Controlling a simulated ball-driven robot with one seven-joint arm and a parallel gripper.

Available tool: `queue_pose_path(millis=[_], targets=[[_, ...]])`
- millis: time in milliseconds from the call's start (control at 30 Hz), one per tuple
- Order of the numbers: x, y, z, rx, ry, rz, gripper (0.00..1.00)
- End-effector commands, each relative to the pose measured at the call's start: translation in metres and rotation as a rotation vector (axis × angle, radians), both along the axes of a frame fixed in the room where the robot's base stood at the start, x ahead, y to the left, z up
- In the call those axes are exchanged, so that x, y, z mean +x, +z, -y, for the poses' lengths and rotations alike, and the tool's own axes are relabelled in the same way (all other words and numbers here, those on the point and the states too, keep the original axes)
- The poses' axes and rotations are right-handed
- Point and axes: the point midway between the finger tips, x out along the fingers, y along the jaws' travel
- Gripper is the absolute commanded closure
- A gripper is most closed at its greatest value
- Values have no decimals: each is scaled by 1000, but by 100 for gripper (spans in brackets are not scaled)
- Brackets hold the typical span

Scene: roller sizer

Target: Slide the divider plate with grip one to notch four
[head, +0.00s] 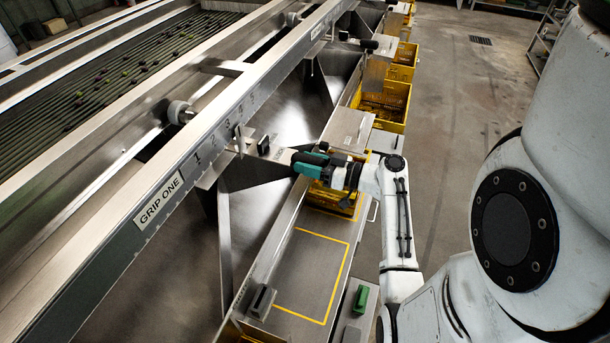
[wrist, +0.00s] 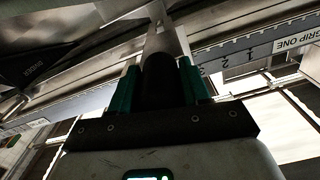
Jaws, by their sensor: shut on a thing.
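My gripper (head: 312,162) has green fingers. In the wrist view its fingers (wrist: 160,88) are shut around a dark, rounded grip (wrist: 159,75). A metal bar (wrist: 165,38) runs from this grip toward the numbered rail. In the head view, the divider plate (head: 252,172) is a dark, tapering sheet between the rail and my gripper; my fingers hide its grip. The rail (head: 215,143) carries a GRIP ONE label (head: 160,200) and a row of numbers. The plate's rail end is near the low numbers; I cannot tell its exact notch.
Another black handle (head: 263,145) stands close beside the plate. Yellow crates (head: 383,103) line the far right side. A metal shelf with a yellow outline (head: 312,268) lies nearer, with a black handle (head: 262,300) at its left. Rollers (head: 120,65) lie beyond the rail.

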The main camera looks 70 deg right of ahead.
Motion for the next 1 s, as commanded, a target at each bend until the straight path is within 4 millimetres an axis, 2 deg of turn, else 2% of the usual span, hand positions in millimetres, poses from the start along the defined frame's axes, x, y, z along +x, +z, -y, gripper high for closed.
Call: queue_pose_path(millis=[33, 200, 633, 667, 867, 1000], targets=[[0, -6, 8, -6, -1, 1, 100], [-1, -4, 26, -2, -2, 1, 100], [-2, 0, 31, 1, -3, 0, 100], [-2, 0, 31, 1, -3, 0, 51], [-2, 0, 31, 1, -2, 1, 32], [-2, 0, 31, 1, -1, 1, 31]])
